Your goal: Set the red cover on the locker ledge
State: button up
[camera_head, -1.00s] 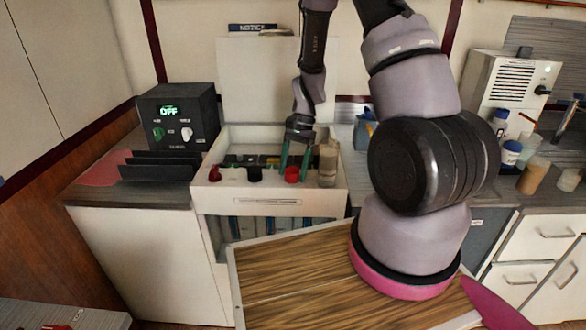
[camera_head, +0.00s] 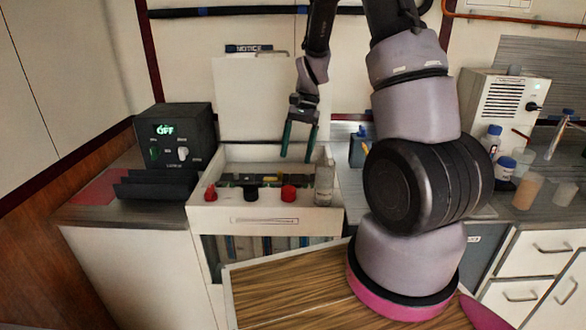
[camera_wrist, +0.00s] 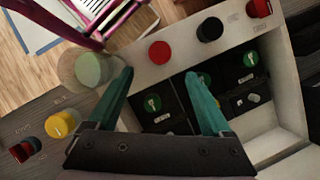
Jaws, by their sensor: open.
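The locker is a white open-topped box with a front ledge (camera_head: 267,216). A red cover (camera_head: 288,193) sits on the ledge, right of a black cap (camera_head: 250,193). A second red cap (camera_head: 210,192) is at the ledge's left end. In the wrist view the nearer red cover (camera_wrist: 160,52) stands on the ledge just beyond my fingertips. My gripper (camera_head: 297,157) is open and empty, above and apart from this cover. It also shows in the wrist view (camera_wrist: 160,74), its green fingers spread over dark breakers (camera_wrist: 160,102) with green round knobs.
A clear jar (camera_head: 324,186) stands at the ledge's right end, close to my fingers. A black box (camera_head: 177,137) reading OFF is left of the locker. Bottles (camera_head: 505,165) and a pale machine (camera_head: 496,101) are at right. The wrist view shows a yellow knob (camera_wrist: 60,124).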

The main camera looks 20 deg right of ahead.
jog(key=s+r+n+t, duration=0.1)
jog(key=s+r+t, duration=0.15)
jog(key=r, duration=0.65)
jog(key=s+r+n+t, duration=0.2)
jog(key=s+r, duration=0.1)
jog(key=r, duration=0.6)
jog(key=s+r+n+t+h, duration=0.1)
jog(key=s+r+t, duration=0.4)
jog(key=s+r, duration=0.5)
jog(key=shift+s+d+n+t, duration=0.35)
jog(key=shift+s+n, duration=0.35)
jog(key=shift+s, duration=0.1)
